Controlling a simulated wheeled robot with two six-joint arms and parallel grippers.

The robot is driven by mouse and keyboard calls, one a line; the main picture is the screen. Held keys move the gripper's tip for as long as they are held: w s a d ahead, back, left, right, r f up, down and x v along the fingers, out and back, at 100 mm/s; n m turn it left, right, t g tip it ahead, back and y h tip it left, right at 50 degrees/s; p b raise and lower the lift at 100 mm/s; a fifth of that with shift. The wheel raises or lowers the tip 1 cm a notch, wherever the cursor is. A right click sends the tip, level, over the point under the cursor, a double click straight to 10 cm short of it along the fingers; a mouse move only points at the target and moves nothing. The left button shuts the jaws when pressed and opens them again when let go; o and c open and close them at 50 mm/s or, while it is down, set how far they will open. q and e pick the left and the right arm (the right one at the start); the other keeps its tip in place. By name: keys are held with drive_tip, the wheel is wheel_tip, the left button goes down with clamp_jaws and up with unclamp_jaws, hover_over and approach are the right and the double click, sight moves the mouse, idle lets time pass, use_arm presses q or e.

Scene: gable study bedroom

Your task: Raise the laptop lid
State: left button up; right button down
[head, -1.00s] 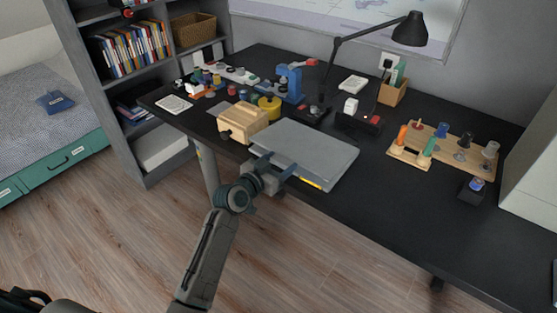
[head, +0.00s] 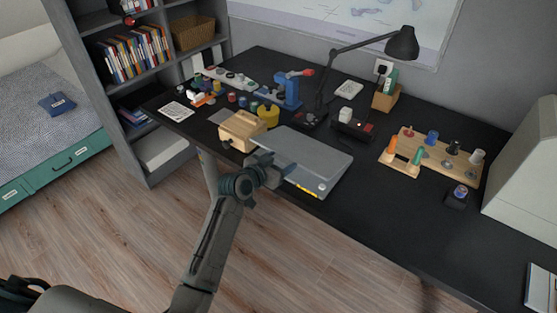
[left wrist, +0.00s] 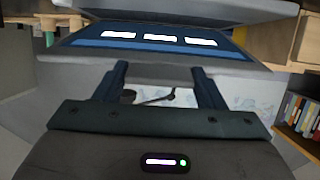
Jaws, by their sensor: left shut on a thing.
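The grey laptop (head: 305,155) lies on the black desk near its front edge. Its lid looks only slightly open, with a strip of the base and a yellow mark showing under the front edge. My left gripper (head: 282,175) is at the lid's front edge. In the left wrist view its two fingers (left wrist: 158,78) are shut on the grey lid edge (left wrist: 160,72). A blue screen (left wrist: 155,42) with white bars shows on the lid's inner side, and part of the base (left wrist: 200,10) shows at the top. My right gripper is not seen.
A wooden box (head: 240,130) stands close to the laptop's left side. A black desk lamp (head: 402,45) stands behind, and a wooden peg rack (head: 440,165) is to the right. The desk between laptop and rack is clear.

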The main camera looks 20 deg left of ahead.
use_arm(q)
drive_tip(key=shift+w+d+r+g+p, duration=0.1)
drive_tip(key=shift+w+r+g+p, duration=0.15)
drive_tip(key=shift+r+p, duration=0.5)
drive_tip(key=shift+w+d+r+g+p, duration=0.15)
drive_tip(key=shift+r+p, duration=0.25)
drive_tip(key=shift+p, duration=0.75)
drive_tip(key=shift+w+a+r+g+p, duration=0.1)
drive_tip(key=shift+w+r+g+p, duration=0.15)
drive_tip(key=shift+r+p, duration=0.5)
drive_tip(key=shift+w+d+r+g+y+p, duration=0.2)
drive_tip(key=shift+g+y+p, duration=0.15)
drive_tip(key=shift+p, duration=0.7)
drive_tip(key=shift+w+r, duration=0.1)
drive_tip(key=o, duration=1.4)
drive_tip(key=shift+s+a+r, duration=0.15)
drive_tip(key=shift+s+a, duration=0.05)
drive_tip(key=shift+s, duration=0.15)
drive_tip(key=b+v, duration=0.1)
drive_tip(key=v, duration=0.9)
